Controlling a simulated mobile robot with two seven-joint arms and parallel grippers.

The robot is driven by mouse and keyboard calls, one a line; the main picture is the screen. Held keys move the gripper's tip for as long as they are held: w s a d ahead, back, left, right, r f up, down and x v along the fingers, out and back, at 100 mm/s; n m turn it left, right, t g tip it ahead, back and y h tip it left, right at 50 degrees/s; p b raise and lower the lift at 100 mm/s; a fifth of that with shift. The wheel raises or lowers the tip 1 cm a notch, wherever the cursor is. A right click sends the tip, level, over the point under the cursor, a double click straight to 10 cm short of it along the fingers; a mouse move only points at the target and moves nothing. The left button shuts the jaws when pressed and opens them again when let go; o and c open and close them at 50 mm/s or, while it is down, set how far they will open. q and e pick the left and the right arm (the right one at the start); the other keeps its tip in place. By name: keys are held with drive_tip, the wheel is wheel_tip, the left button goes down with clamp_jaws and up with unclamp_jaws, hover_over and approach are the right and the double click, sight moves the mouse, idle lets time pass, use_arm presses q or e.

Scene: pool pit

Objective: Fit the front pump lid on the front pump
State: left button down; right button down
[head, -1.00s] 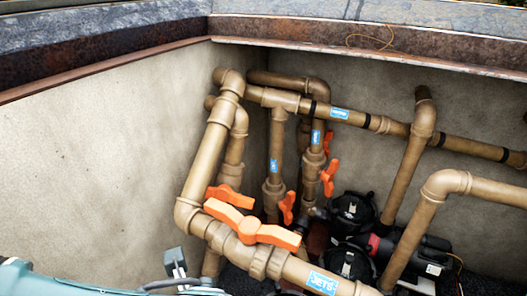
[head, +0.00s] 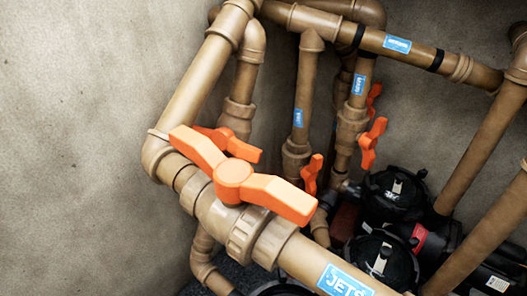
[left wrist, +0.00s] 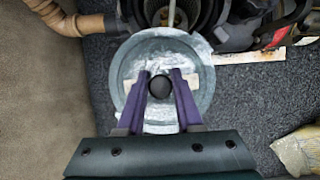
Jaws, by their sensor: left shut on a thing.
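In the left wrist view, a round grey, cloudy lid (left wrist: 198,68), which I take as the front pump lid, is seen face on. Its dark round knob (left wrist: 160,88) sits between the purple fingers of my left gripper (left wrist: 160,80), shut on it. The lid is above the dark gravel floor. Just beyond its top edge is a dark, round, ribbed opening (left wrist: 197,14), likely the front pump; the lid overlaps it in the picture and appears apart from it. In the head view, a dark curved rim (head: 281,289) shows at the bottom edge, mostly cut off. Neither gripper shows there.
Brown pipes with an orange valve handle (head: 235,180) stand over the near area in the head view. Black pumps (head: 395,192) (head: 384,258) sit at right. A bare wall (head: 70,150) is at left. A pale ribbed object (left wrist: 300,150) lies on the gravel at lower right.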

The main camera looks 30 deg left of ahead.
use_arm(q)
drive_tip(key=w+d+b, duration=0.1)
drive_tip(key=w+b, duration=0.1)
drive_tip(key=w, duration=0.2)
drive_tip(key=w+d+f+b, duration=0.1)
drive_tip(key=w+b, duration=0.2)
drive_tip(key=w, duration=0.2)
drive_tip(key=w+d+f+b, duration=0.1)
drive_tip(key=w+d+b, duration=0.1)
drive_tip(key=w, duration=0.3)
drive_tip(key=shift+b, duration=0.7)
wheel_tip(320, 180, down, 2)
drive_tip(key=b, duration=0.3)
drive_tip(key=shift+a+f, duration=0.1)
drive_tip(key=shift+f, duration=0.05)
drive_tip(key=shift+a+r+p, duration=0.1)
drive_tip(key=shift+r+p, duration=0.5)
drive_tip(key=shift+p, duration=0.3)
drive_tip(key=shift+f, duration=0.2)
drive_tip(key=shift+w+p, duration=0.15)
drive_tip(key=shift+p, duration=0.25)
drive_tip(key=shift+w, duration=0.1)
